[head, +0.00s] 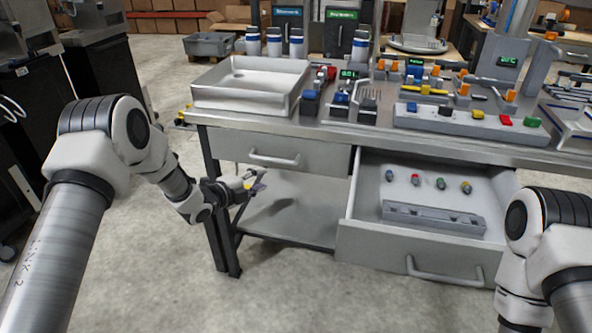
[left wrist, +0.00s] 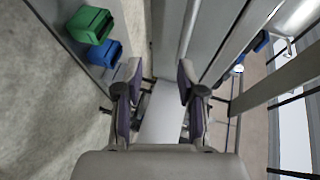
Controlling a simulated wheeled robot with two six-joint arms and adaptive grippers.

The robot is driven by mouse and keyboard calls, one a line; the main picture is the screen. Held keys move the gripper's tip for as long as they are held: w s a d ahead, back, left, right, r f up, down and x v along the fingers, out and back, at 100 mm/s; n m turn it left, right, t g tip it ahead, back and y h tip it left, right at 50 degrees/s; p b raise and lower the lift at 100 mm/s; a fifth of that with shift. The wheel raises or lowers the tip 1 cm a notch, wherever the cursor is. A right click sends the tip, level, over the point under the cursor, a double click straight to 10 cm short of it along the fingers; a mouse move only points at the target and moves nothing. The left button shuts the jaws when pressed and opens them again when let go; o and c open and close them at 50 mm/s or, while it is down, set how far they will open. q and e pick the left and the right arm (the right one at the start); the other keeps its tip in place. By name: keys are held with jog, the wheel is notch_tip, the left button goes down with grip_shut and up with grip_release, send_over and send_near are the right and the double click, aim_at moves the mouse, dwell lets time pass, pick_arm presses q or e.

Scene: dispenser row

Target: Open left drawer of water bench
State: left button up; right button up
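The left drawer (head: 270,150) of the water bench is shut, a grey front with a bar handle (head: 274,159) across its middle. My left gripper (head: 258,182) is in front of the bench, below and a little left of that handle, apart from it. In the left wrist view its two fingers (left wrist: 159,85) stand apart with nothing between them. My right arm shows at the lower right of the head view, but its gripper is out of the picture.
The right drawer (head: 375,248) stands open, holding several small coloured parts and a grey block. A white tray (head: 213,97), bottles and devices stand on the bench top. A bench leg (head: 217,238) is just below my left gripper. The floor in front is clear.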

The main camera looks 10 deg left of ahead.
aim_at(273, 160)
pick_arm(q)
jog(key=shift+t, duration=0.6)
jog(key=w, duration=0.3)
jog(key=w+d+b, duration=0.1)
jog(key=w, duration=0.2)
jog(key=w+d+r, duration=0.1)
jog(key=w, duration=0.2)
grip_shut()
pick_arm(e)
notch_tip(273, 160, down, 3)
jog(key=shift+s, duration=0.15)
pick_arm(q)
jog(key=shift+s, duration=0.1)
